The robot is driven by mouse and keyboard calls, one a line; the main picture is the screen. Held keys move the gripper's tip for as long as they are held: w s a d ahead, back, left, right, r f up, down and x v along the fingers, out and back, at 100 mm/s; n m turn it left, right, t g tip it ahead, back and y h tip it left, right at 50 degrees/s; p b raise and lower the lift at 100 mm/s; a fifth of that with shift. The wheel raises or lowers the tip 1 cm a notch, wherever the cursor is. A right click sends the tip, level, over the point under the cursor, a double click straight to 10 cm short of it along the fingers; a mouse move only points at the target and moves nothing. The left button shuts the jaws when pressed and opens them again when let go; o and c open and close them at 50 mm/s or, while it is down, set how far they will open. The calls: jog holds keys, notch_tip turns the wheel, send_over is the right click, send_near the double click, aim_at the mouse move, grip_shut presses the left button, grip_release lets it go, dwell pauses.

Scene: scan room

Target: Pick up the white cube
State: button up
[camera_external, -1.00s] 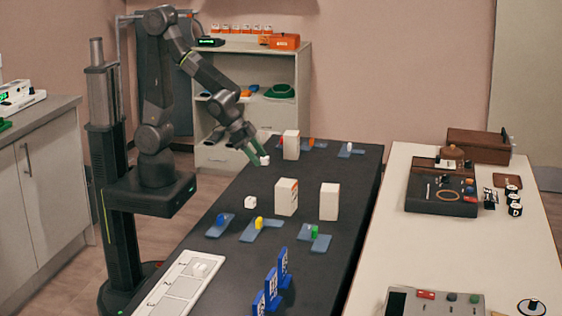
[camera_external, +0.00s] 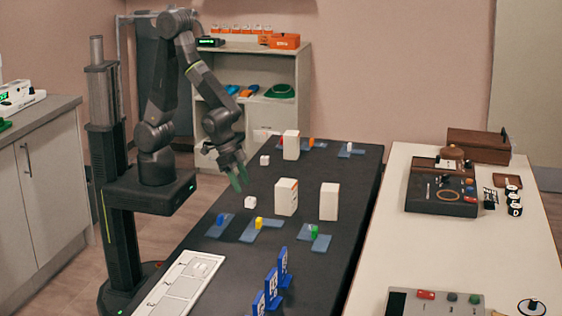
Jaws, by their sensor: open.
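Two small white cubes are on the dark table (camera_external: 300,262). The nearer white cube (camera_external: 250,202) has faint dark marks on its faces and sits left of a tall white box. The farther white cube (camera_external: 264,160) sits left of another tall white box. My gripper (camera_external: 240,179) points down with its green fingers apart and nothing visible between them. In the picture it is just above and slightly left of the nearer cube, apart from it. Its exact height over the table is hard to tell.
Tall white boxes stand right of the cubes: one near (camera_external: 286,197), one farther right (camera_external: 329,201) and one behind (camera_external: 291,145). Blue-grey pads with small coloured pieces lie in front (camera_external: 258,228). A white numbered tray (camera_external: 178,285) and blue upright cards (camera_external: 271,284) are at the near end.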

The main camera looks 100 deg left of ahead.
aim_at(249, 198)
jog(key=shift+x, duration=3)
jog(key=shift+w+a, duration=0.15)
jog(key=shift+w, duration=0.05)
jog(key=c, duration=1)
